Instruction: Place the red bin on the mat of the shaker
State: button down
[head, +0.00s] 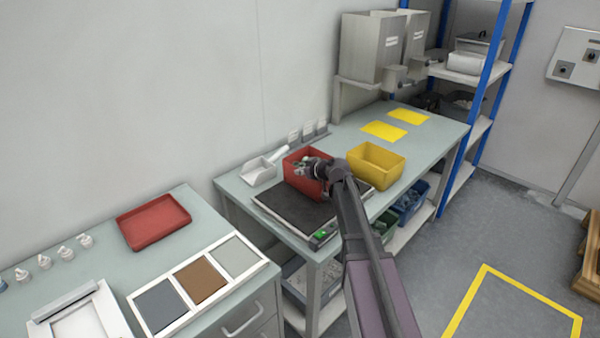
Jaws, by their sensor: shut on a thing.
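The red bin (296,166) is at the back edge of the shaker, on the middle bench. My gripper (314,174) is shut on the bin's near right wall, with my arm reaching in from the lower right. The shaker has a flat dark mat (288,206) and a small panel with a green light (321,235) at its front corner. The bin overlaps the back part of the mat in the picture. I cannot tell whether its base touches the mat or hangs just above it. My gripper and wrist hide part of the bin's right side.
A yellow bin (377,165) stands close to the right of my wrist. A white scoop (259,170) lies left of the red bin. Yellow pads (384,131) lie farther back under grey hoppers (372,47). A red tray (153,222) is on the left bench. The mat's front is clear.

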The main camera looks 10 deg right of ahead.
jog(key=shift+f, duration=0.15)
jog(key=c, duration=0.8)
grip_release()
jog(key=shift+r, duration=0.25)
jog(key=shift+s+d+r+p, duration=0.15)
jog(key=shift+s+p, duration=0.1)
jog(key=shift+p, duration=0.05)
jog(key=p+v, duration=0.5)
jog(key=v, duration=0.6)
jog(key=shift+s, duration=0.15)
jog(key=shift+d, duration=0.15)
